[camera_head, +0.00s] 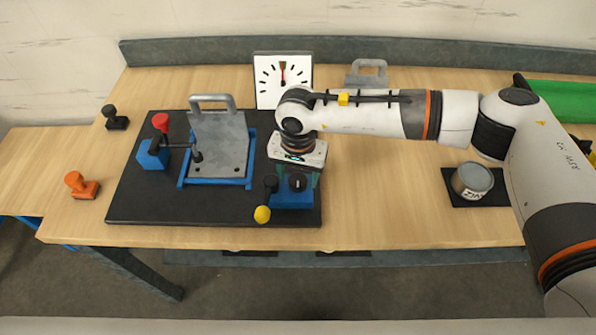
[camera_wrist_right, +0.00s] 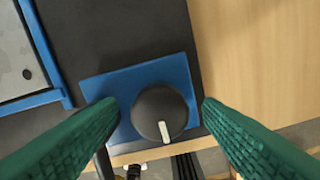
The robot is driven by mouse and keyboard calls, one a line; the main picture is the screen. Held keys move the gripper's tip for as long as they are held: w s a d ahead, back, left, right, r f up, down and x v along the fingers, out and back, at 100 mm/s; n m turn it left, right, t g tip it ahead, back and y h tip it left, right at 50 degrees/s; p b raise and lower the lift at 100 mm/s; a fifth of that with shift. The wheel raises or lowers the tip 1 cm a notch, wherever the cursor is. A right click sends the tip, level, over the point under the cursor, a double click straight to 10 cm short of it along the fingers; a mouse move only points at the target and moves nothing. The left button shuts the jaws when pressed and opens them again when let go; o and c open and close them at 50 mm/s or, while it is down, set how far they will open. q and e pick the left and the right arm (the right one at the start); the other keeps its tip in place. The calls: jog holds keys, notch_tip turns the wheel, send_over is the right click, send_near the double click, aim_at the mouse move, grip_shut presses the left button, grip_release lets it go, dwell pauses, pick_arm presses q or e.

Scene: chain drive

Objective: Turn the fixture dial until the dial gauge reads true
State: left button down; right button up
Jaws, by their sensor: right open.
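The fixture dial (camera_head: 297,183) is a round black knob on a blue block at the right end of the black fixture board. In the right wrist view the dial (camera_wrist_right: 158,116) has a white mark pointing toward the bottom of the picture. My right gripper (camera_head: 296,176) is over it; in the wrist view its green fingers (camera_wrist_right: 160,108) stand open on either side of the knob, apart from it. The dial gauge (camera_head: 265,92) is a white square face with black ticks at the back; its needle points about straight up, with some red and green near it. My left gripper is not in view.
A yellow-knobbed lever (camera_head: 262,214) stands just left of the dial. A grey handled plate (camera_head: 218,140) sits in a blue frame, with a red-knobbed clamp (camera_head: 160,122) beside it. Stamps (camera_head: 82,187) lie left, a tin (camera_head: 472,181) right. Bare table lies right of the board.

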jog(key=shift+f, duration=0.55)
jog(key=c, duration=1)
jog(key=shift+o, duration=0.2)
jog(key=shift+f+m+b, duration=0.15)
jog(key=shift+m+b, duration=0.15)
jog(key=shift+b, duration=0.3)
jog(key=m+b, duration=0.6)
jog(key=b, duration=0.3)
jog(key=shift+d+m+b, duration=0.1)
jog(key=shift+m+b, duration=0.8)
jog(key=shift+b, duration=0.25)
jog(key=shift+r, duration=0.2)
jog(key=o, duration=1)
jog(key=shift+c, duration=0.2)
